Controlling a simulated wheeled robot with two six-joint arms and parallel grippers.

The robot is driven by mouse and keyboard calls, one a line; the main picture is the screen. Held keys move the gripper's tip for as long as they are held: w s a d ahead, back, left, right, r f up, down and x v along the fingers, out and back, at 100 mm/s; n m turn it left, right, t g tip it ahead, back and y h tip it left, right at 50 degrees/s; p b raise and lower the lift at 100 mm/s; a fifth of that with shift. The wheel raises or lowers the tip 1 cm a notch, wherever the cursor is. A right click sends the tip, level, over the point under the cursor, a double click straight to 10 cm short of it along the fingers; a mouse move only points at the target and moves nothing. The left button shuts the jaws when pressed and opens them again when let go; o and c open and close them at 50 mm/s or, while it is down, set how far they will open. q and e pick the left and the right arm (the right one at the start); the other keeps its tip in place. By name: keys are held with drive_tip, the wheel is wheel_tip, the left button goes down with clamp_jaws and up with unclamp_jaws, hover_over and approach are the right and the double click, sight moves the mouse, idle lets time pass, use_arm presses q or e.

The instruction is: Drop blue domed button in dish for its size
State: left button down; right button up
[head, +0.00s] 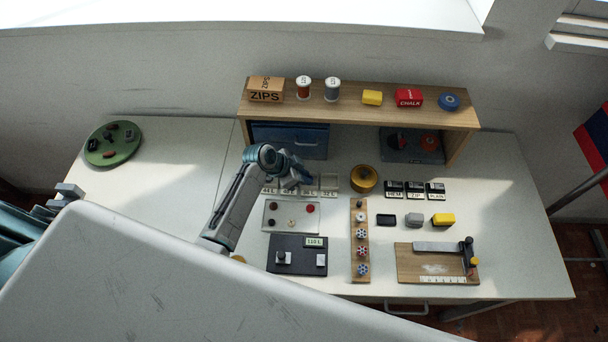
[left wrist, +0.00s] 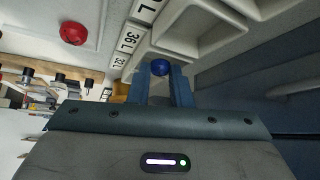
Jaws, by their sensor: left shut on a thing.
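My left gripper (head: 302,184) is over the row of pale dishes (head: 329,181) in front of the shelf. In the left wrist view its two blue fingers (left wrist: 161,78) are shut on the blue domed button (left wrist: 161,67), which shows at the fingertips. In the head view the arm hides the button and part of the dishes. The dishes also show in the left wrist view (left wrist: 240,24), close beyond the button, with labels such as 36 L (left wrist: 130,40). I cannot tell which dish the button is over.
A dark gauge with a display (head: 297,266) is nearer. A wooden strip (head: 353,275), a brass tin (head: 364,179) and the shelf (head: 350,112) stand around.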

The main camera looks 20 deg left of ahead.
use_arm(q)
drive_tip(key=c, duration=1.3)
unclamp_jaws()
drive_tip(key=shift+f, duration=0.15)
drive_tip(key=shift+w+r+p, duration=0.1)
drive_tip(key=shift+r+p, duration=0.3)
drive_tip(key=shift+r, duration=0.05)
drive_tip(key=shift+a+r, duration=0.1)
drive_tip(key=shift+r, duration=0.15)
drive_tip(key=b+v, duration=0.3)
drive_tip(key=v, duration=0.9)
use_arm(e)
wheel_tip(320, 180, down, 3)
drive_tip(key=shift+a+r, duration=0.15)
drive_tip(key=shift+r, duration=0.05)
use_arm(q)
drive_tip(key=shift+f, duration=0.1)
